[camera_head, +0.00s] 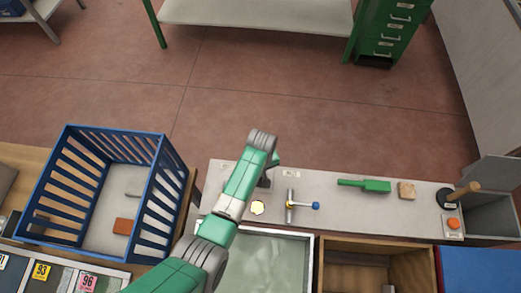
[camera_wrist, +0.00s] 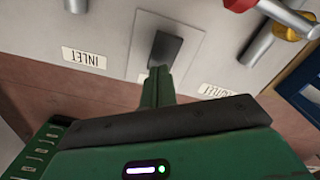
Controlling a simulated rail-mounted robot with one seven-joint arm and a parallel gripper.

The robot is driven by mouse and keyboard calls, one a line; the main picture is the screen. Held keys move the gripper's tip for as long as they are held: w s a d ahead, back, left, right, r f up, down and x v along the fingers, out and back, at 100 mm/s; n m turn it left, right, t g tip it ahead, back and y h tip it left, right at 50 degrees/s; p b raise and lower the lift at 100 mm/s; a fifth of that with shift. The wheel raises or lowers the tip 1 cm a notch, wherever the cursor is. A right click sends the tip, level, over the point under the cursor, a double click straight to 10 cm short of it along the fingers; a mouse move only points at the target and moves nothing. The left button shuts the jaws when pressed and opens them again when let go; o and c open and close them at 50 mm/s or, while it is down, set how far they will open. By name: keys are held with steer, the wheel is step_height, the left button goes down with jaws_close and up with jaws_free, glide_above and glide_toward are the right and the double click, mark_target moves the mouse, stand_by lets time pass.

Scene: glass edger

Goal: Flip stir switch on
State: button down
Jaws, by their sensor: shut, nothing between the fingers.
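A dark rocker-like switch (camera_wrist: 165,48) sits on a light square plate (camera_wrist: 192,38) in the wrist view; no stir label is readable on it. My gripper (camera_wrist: 160,73) is shut, its green fingertips right at the switch's near edge; I cannot tell whether they touch. In the head view my gripper (camera_head: 275,160) is over the left part of the grey counter panel (camera_head: 330,222), and my arm hides most of the switch. An INLET label (camera_wrist: 84,58) lies left of the plate; another label (camera_wrist: 215,90) to the right is partly hidden.
A green tool (camera_head: 365,185), a wooden block (camera_head: 406,190) and an orange button (camera_head: 453,224) lie farther right. A blue crate (camera_head: 152,190) stands left.

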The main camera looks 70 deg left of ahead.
step_height(320, 180, up, 5)
steer(key=p, duration=0.4)
steer(key=shift+f, duration=0.1)
